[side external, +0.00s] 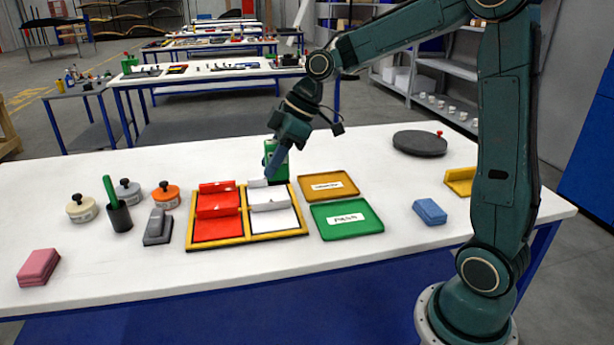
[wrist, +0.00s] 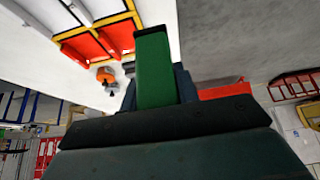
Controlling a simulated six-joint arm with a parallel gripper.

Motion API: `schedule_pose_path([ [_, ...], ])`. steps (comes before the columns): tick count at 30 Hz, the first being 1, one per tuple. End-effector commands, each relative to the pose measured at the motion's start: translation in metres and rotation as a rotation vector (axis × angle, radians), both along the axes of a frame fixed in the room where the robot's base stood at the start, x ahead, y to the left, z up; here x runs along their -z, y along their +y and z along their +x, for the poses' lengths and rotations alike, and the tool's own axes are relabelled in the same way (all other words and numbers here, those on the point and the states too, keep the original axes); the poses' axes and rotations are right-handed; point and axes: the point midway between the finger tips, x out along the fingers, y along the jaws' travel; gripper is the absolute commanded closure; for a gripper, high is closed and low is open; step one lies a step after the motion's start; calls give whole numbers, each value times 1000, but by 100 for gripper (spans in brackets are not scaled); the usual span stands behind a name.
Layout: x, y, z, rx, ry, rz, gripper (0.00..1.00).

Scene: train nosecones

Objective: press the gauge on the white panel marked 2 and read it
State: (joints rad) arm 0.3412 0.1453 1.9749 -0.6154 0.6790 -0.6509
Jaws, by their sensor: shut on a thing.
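My gripper (side external: 272,160) is shut on a green gauge (side external: 281,152) with a dark end. The gauge is at the back edge of the yellow-framed tray (side external: 250,240), behind the white panels (side external: 272,221). In the wrist view the green gauge (wrist: 154,68) fills the space between my fingers, its dark end pointing away from me. The white panels are in the right half of the tray, each with a raised ridge. No number is readable on them. I cannot tell whether the gauge touches a panel.
Red panels (side external: 217,228) fill the tray's left half. A green PASS tray (side external: 346,218) and an amber tray (side external: 327,186) lie to its right. Several knobbed weights, a dark cup (side external: 119,217), a grey block (side external: 158,227) and a pink block (side external: 38,267) are left. A blue block (side external: 430,211) is right.

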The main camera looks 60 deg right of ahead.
Motion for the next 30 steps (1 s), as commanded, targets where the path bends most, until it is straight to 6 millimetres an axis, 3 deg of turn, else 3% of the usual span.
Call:
schedule_pose_path([
  [8, 2, -7, 11, 1, 0, 1, 96],
  [14, 8, -24, 35, 1, 1, 1, 96],
  [30, 54, -99, 119, 2, 1, 2, 96],
])
